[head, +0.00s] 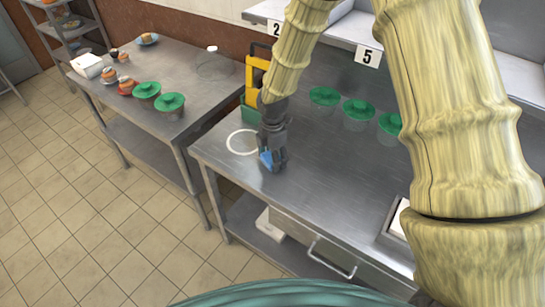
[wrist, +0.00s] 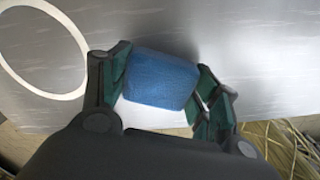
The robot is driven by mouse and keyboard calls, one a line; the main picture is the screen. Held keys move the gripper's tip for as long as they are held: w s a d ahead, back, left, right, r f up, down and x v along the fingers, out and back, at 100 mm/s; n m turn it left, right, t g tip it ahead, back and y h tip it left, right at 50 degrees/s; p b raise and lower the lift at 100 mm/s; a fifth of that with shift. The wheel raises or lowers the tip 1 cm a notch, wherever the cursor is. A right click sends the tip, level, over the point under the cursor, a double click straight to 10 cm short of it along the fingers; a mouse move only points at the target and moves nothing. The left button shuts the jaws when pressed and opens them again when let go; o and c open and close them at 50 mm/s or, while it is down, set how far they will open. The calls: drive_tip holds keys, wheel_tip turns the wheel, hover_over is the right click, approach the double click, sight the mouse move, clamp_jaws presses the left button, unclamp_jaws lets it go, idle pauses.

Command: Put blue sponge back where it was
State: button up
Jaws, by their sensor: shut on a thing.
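The blue sponge (wrist: 160,80) is between the fingers of my gripper (wrist: 163,85) in the wrist view. In the head view the sponge (head: 266,159) shows as a small blue patch at the fingertips of my gripper (head: 272,163). My gripper points down over the front left part of the steel counter and is shut on the sponge. I cannot tell whether the sponge touches the counter. A white ring (head: 242,142) is marked on the counter just left of my gripper, and the ring (wrist: 45,45) also shows at the upper left of the wrist view. The sponge is outside the ring.
A green and yellow caddy (head: 255,90) stands behind my gripper. Green-lidded containers (head: 358,109) stand along the counter's back. A second table (head: 190,85) at left holds more lidded tubs and food. The counter's front middle (head: 310,190) is clear.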

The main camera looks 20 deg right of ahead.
drive_tip(key=shift+f, duration=0.4)
drive_tip(key=shift+f, duration=0.15)
drive_tip(key=o, duration=1)
wheel_tip(320, 180, up, 12)
drive_tip(key=shift+r+b, duration=0.2)
drive_tip(key=shift+b, duration=1.05)
